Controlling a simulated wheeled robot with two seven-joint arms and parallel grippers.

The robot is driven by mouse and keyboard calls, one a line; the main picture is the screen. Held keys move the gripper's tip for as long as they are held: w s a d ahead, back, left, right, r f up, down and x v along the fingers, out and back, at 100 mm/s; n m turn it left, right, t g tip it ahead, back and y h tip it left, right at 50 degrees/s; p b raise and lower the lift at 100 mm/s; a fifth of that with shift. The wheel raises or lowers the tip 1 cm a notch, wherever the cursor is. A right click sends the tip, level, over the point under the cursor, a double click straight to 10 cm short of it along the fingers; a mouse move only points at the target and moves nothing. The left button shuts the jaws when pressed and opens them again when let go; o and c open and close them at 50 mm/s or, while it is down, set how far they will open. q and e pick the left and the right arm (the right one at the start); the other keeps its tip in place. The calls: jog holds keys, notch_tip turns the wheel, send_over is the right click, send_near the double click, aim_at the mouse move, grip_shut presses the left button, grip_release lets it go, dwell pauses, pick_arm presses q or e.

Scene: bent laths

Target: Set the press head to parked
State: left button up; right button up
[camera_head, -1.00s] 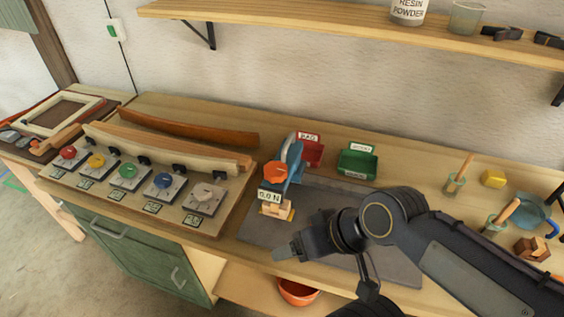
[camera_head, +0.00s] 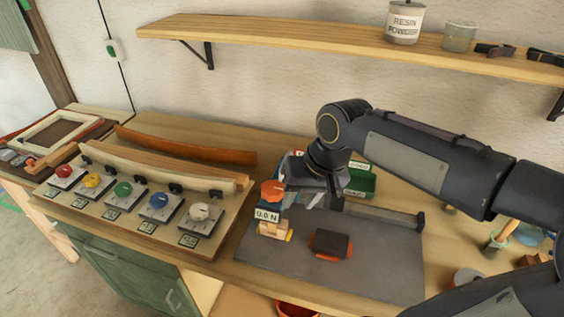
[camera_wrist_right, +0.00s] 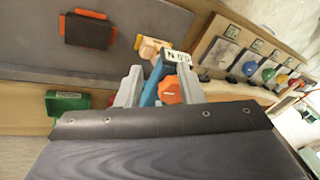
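The small blue press, with an orange knob (camera_head: 272,191) and a display reading 0.0 N (camera_head: 267,216), stands at the back left of the grey mat. My right gripper (camera_head: 308,188) is at the press from above and covers much of its blue body and top in the head view. In the right wrist view the two pale fingers stand apart, with the blue body (camera_wrist_right: 151,88) and orange knob (camera_wrist_right: 170,91) showing between them. Contact cannot be told. A light wooden piece (camera_head: 274,230) is below the display. My left gripper is out of view.
A dark block with orange edges (camera_head: 330,243) lies on the grey mat (camera_head: 385,265). A board with coloured knobs (camera_head: 123,190) and bent laths (camera_head: 185,146) is left. A shelf (camera_head: 290,35) runs above.

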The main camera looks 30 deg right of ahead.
jog(key=w+d+r+m+g+h+b, duration=0.1)
jog(key=w+d+m+h, duration=0.15)
jog(key=w, duration=0.55)
jog(key=w+d+r+m+g+h, duration=0.1)
jog(key=w+r+m+h, duration=0.2)
jog(key=w, duration=0.6)
jog(key=shift+n+h, duration=0.25)
jog(key=shift+h, duration=0.3)
jog(key=x, duration=0.8)
jog(key=shift+s+f, duration=0.2)
jog(key=shift+f, duration=0.2)
grip_shut()
